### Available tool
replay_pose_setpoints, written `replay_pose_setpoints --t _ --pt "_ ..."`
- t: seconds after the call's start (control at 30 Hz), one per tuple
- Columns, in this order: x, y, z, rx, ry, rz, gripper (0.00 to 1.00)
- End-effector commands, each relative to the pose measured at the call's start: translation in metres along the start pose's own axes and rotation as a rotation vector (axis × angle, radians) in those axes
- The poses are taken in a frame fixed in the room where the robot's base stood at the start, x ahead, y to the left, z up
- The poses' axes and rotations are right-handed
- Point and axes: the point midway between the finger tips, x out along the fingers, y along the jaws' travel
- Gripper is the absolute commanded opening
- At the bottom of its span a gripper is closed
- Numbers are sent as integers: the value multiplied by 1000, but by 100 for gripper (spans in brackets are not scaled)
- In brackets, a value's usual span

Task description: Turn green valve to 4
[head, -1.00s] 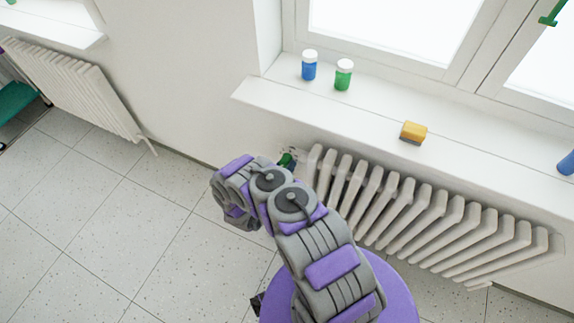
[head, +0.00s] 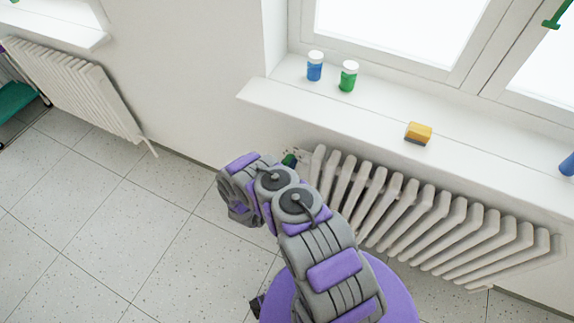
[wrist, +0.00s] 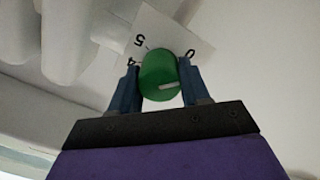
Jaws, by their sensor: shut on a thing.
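The green valve (wrist: 158,75) is a round knob in the middle of the wrist view, with a short white mark on its face towards the lower right. Behind it is a white dial plate (wrist: 165,25) on which I can read 5, 4 and 0; the rest of the scale is hidden. My gripper (wrist: 161,82) is shut on the valve, one blue-grey finger on each side. In the head view the valve (head: 289,160) shows as a small green patch at the radiator's left end, partly behind my arm; my fingers are hidden there.
A white ribbed radiator (head: 420,215) stands right of the valve, under a window sill (head: 350,122). On the sill are a blue jar (head: 314,70), a green jar (head: 348,80) and a yellow sponge (head: 419,132). The tiled floor (head: 130,230) at left is clear.

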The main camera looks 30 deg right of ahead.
Motion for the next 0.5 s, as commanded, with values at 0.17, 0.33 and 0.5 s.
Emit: replay_pose_setpoints --t 0.17,0.33,0.5 --pt "-1 -4 0 1 0 -11 16" --pt "0 -4 1 4 -2 -11 16" --pt "0 -3 2 38 -5 -12 16"
